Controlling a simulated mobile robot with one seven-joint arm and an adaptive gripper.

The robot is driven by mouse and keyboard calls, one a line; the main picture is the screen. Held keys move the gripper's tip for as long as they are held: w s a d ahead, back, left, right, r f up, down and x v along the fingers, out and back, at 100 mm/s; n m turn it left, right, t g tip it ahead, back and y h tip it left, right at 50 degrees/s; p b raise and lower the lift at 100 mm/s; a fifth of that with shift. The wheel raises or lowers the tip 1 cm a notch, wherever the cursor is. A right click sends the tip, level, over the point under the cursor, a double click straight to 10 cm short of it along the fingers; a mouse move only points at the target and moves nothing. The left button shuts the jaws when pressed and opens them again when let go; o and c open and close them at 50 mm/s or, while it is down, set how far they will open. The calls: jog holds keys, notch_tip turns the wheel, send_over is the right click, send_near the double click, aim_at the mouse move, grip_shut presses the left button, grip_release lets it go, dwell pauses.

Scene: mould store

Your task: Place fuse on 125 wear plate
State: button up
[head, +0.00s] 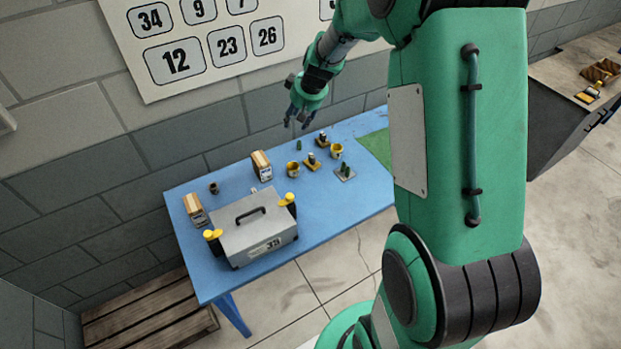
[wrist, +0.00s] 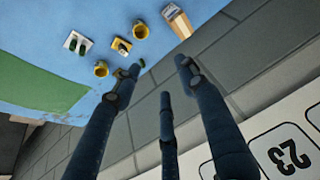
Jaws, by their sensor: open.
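No label reading 125 or fuse is legible. A small dark green cylinder (head: 299,143), perhaps the fuse, stands alone towards the back of the blue table; in the wrist view a green piece (wrist: 141,63) shows beside one fingertip. A grey plate (head: 346,174) carries dark green cylinders and also shows in the wrist view (wrist: 86,46). Two yellow plates, a front one (head: 312,165) and a back one (head: 322,144), each carry a small dark and pale piece. My gripper (head: 300,118) is open and empty, above the table's back edge; its fingers (wrist: 160,78) partly hide one yellow plate.
The blue table (head: 340,208) also holds two yellow cups (head: 293,169) (head: 336,152), boxes (head: 262,166) (head: 195,210), a dark cup (head: 214,188) and a grey case (head: 256,236) marked 35 with yellow-topped items beside it. A green mat (head: 376,146) lies at right. The block wall stands close behind.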

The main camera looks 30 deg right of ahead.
jog(key=s+a+r, duration=1.3)
jog(key=s+r, duration=0.4)
jog(key=s+a+r, duration=0.1)
jog(key=s+a, duration=0.1)
jog(key=s, duration=0.9)
jog(key=s+a+r, duration=0.2)
jog(key=s+a, duration=0.1)
jog(key=s, duration=0.8)
jog(key=shift+s+r+m+t+h, duration=0.2)
jog(key=shift+s+m+t+h, duration=0.1)
jog(key=shift+s+h, duration=0.1)
jog(key=shift+f, duration=0.1)
notch_tip(320, 180, down, 8)
jog(key=b, duration=0.8)
jog(key=shift+f+b, duration=0.25)
jog(key=shift+b, duration=0.15)
